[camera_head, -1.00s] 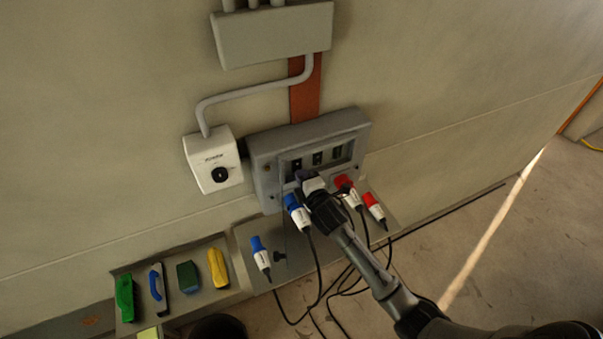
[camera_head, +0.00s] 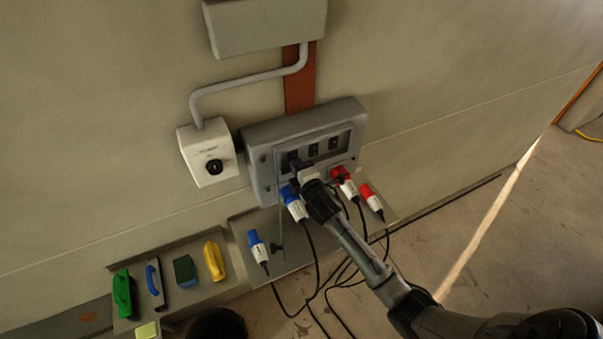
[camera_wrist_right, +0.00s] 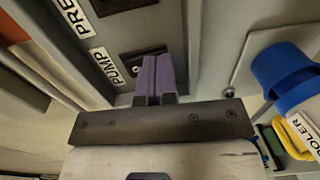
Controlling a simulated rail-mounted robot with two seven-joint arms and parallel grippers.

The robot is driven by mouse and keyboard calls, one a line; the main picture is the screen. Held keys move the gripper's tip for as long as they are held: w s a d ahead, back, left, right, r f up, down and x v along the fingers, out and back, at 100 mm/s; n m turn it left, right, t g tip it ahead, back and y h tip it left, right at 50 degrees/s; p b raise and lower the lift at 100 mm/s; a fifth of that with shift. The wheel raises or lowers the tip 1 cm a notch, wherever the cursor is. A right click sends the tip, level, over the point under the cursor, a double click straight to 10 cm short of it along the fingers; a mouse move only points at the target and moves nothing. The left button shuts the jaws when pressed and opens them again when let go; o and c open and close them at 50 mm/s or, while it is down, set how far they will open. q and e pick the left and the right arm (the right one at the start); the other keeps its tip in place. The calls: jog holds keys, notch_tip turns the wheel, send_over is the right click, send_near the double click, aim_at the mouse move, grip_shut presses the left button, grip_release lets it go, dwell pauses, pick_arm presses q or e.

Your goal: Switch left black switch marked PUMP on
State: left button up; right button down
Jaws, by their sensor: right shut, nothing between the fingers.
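The grey switch panel (camera_head: 262,137) is on the wall, with a row of black switches in its recess. The left black switch (camera_head: 290,156) is partly covered by my right gripper (camera_head: 297,165). In the wrist view the PUMP label (camera_wrist_right: 108,66) sits beside this black switch (camera_wrist_right: 130,62). The purple fingertips of the right gripper (camera_wrist_right: 156,74) are closed together, in front of the switch's edge. I cannot tell whether they touch it, or which way the switch is set. My left gripper is not in view.
Blue plugs (camera_head: 293,204) and red plugs (camera_head: 343,182) with hanging cables are just below the panel. A white box with a black knob (camera_head: 214,167) is to its left. A tray (camera_head: 196,301) with several brushes and sponges is at lower left.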

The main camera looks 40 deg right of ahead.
jog(key=f+b+v, duration=0.1)
jog(key=f+v, duration=0.2)
jog(key=v, duration=1)
jog(key=shift+s+a, duration=0.15)
jog(key=shift+s, duration=0.3)
